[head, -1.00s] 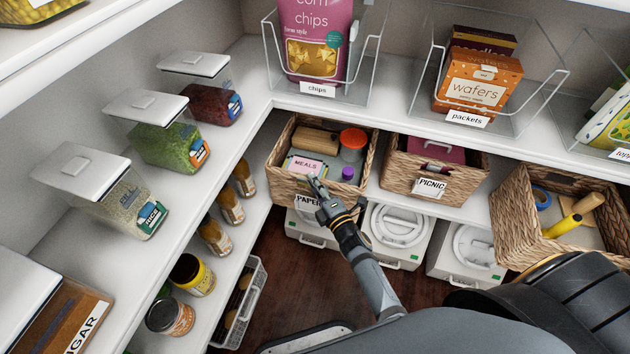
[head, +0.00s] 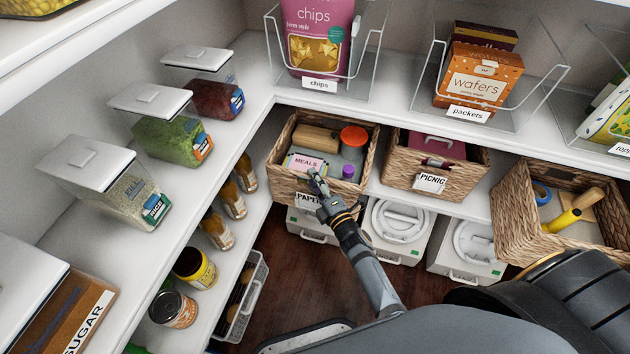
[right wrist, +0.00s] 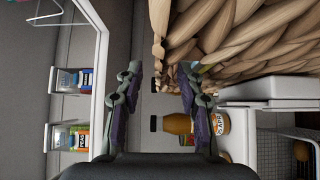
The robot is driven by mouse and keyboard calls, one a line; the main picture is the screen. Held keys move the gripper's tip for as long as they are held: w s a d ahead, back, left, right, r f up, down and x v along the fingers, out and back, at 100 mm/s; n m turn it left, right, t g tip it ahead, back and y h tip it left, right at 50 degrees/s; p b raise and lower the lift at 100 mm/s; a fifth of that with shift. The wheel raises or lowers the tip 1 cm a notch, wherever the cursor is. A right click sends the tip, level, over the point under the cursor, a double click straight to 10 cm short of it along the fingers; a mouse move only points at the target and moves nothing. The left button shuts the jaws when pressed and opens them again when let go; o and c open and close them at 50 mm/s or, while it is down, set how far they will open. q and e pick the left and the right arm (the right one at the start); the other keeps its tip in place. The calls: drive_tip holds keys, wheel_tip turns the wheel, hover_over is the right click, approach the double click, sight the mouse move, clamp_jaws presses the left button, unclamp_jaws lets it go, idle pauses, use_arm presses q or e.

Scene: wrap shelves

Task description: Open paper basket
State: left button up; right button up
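The paper basket (head: 278,178) is a woven wicker basket on the lower shelf in the head view. Its front label, reading PAPER, is partly covered by my right gripper (head: 317,181). That gripper is at the basket's front rim. In the right wrist view, the fingers of the right gripper (right wrist: 162,100) are spread apart, with the wicker wall (right wrist: 235,40) just ahead and reaching in between them. I cannot tell whether they touch it. The basket holds a pink MEALS box (head: 306,164), a jar with a red lid (head: 354,136) and other items. My left gripper is not in view.
The picnic basket (head: 398,170) stands to the right, with another wicker basket (head: 520,240) beyond. White lidded containers (head: 400,222) sit below. The upper shelf edge (head: 400,130) runs just above the baskets. Bottles and jars (head: 195,268) line the left shelf.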

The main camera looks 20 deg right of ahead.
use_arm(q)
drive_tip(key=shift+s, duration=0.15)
use_arm(e)
drive_tip(key=shift+s, duration=0.15)
drive_tip(key=s+d, duration=0.2)
drive_tip(key=s, duration=0.9)
drive_tip(key=shift+s+d, duration=0.15)
drive_tip(key=shift+s, duration=0.1)
